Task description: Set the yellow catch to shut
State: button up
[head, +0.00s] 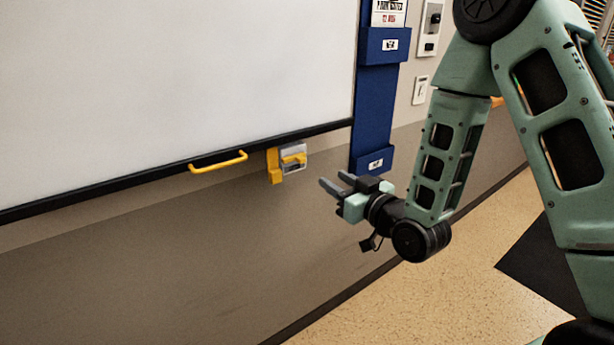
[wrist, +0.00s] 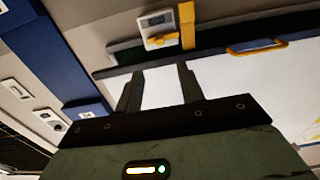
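The yellow catch (head: 292,160) sits on a small grey plate just under the lower edge of the whiteboard, beside an upright yellow bracket (head: 274,166). In the wrist view the catch (wrist: 163,40) shows at the top, beyond my fingertips, with the grey plate around it. Its exact setting is too small to tell. My gripper (head: 335,182) is to the right of the catch in the head view, apart from it. Its two fingers are spread with nothing between them, and they also show in the wrist view (wrist: 160,75).
A yellow handle (head: 218,162) is on the whiteboard's (head: 170,80) lower frame, left of the catch. A blue wall holder (head: 372,110) hangs to the right, near my gripper. Light switches (head: 420,90) are farther right. The wall below the board is clear.

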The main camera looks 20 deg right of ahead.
aim_at(303, 160)
jog(key=b+x, duration=0.3)
jog(key=x, duration=0.8)
jog(key=shift+w+a+b, duration=0.15)
jog(key=shift+w+b, duration=0.15)
jog(key=shift+b, duration=0.1)
jog(key=shift+c, duration=0.4)
